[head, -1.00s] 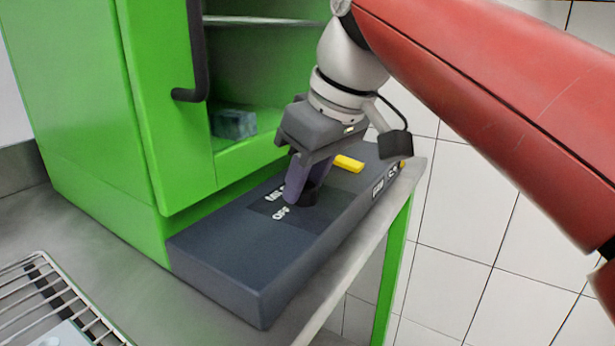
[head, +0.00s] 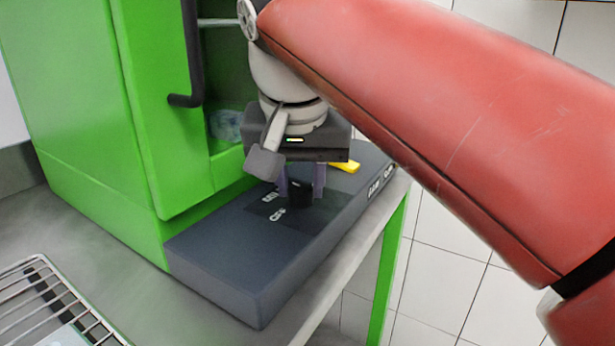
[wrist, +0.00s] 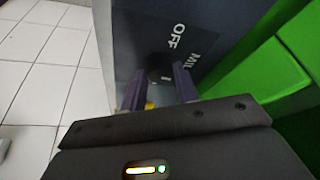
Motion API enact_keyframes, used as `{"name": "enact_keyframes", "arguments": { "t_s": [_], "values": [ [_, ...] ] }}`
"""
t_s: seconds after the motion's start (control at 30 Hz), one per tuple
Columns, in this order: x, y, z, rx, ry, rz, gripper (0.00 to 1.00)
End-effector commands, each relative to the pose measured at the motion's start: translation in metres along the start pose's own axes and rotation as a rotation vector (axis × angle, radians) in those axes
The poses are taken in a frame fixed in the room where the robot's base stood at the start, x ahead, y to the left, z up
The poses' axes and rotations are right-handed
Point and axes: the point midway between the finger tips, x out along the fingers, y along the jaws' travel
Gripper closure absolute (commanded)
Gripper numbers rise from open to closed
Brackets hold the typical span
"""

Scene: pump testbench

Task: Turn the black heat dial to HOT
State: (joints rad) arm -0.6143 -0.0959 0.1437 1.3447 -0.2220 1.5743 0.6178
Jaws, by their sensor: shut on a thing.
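The black heat dial (head: 300,195) stands upright on the top of the dark control box (head: 235,255). It also shows in the wrist view (wrist: 158,66), with a small pale mark on it. My gripper (head: 301,188) points down, with one purple finger on each side of the dial, shut on it. In the wrist view the gripper (wrist: 160,85) has its fingers around the dial's near part. White OFF lettering (wrist: 176,36) and part of a MILD label (wrist: 200,48) lie beside the dial. I cannot read a HOT label.
A yellow piece (head: 346,167) sits on the box behind the dial. The green cabinet (head: 95,110) with a black handle (head: 192,60) rises at the left. A wire rack (head: 55,305) lies at the front left. The table's edge runs close along the box's right side.

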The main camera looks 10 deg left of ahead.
Motion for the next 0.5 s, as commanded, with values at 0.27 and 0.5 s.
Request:
{"name": "enact_keyframes", "arguments": {
  "t_s": [0.27,0.5],
  "values": [
    [-0.0004,-0.0015,-0.0005,0.186,0.001,0.076,0.93],
    [-0.0008,-0.0016,-0.0005,0.283,0.001,0.116,0.93]
  ]
}}
